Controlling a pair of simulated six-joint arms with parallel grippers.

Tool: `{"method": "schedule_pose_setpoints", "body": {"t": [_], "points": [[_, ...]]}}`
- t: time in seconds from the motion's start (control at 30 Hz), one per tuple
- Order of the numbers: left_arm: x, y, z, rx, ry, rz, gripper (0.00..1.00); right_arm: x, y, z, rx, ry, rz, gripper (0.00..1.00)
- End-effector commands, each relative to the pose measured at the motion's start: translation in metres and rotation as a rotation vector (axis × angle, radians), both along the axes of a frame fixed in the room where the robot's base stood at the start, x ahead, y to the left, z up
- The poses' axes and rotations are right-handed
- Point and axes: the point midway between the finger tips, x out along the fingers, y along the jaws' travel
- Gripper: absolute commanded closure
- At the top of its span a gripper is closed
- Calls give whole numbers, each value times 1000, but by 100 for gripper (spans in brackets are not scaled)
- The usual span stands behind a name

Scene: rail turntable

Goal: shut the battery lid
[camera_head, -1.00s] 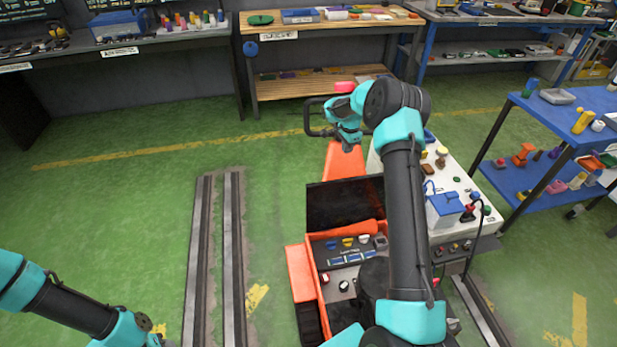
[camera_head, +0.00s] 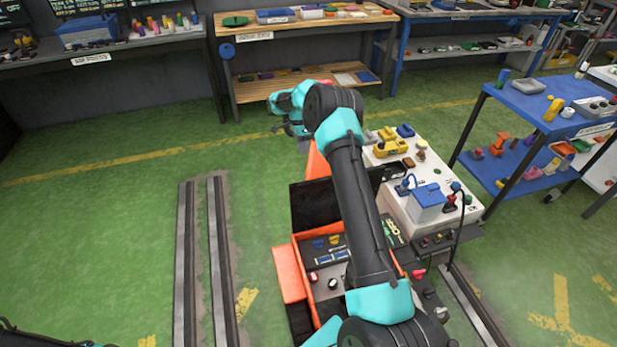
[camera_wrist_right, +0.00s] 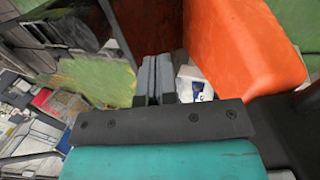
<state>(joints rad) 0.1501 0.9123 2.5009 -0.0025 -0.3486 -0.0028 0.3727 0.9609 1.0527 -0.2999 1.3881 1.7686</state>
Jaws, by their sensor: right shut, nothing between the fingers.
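The battery lid (camera_head: 313,206) is a dark panel standing raised at the far side of an open orange compartment (camera_head: 289,274) in the head view. Small coloured parts show inside that compartment. My right arm reaches over the compartment's right side, and its gripper (camera_head: 301,140) is beyond the lid, partly hidden by its own wrist. In the right wrist view the gripper's grey fingers (camera_wrist_right: 153,78) are together and empty, close beside an orange body (camera_wrist_right: 240,50). I cannot tell whether they touch the lid. My left gripper is out of view.
A white worktop (camera_head: 400,200) with a blue-lidded box (camera_head: 427,205) stands right of the compartment. A blue shelf cart (camera_head: 520,165) is further right. Floor rails (camera_head: 213,260) run along the left, with open green floor beyond.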

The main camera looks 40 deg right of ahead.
Motion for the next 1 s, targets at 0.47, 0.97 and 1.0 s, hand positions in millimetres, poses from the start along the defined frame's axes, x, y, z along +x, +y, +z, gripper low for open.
{"method": "schedule_pose_setpoints", "body": {"t": [0.47, 0.97, 1.0], "points": [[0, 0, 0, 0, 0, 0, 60, -25, 11, -70, 2, 3, 1, 100], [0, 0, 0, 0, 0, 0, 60, -63, 27, -85, 0, -1, 1, 100], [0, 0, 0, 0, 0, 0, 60, -64, 28, -86, 0, 0, 1, 100]]}}
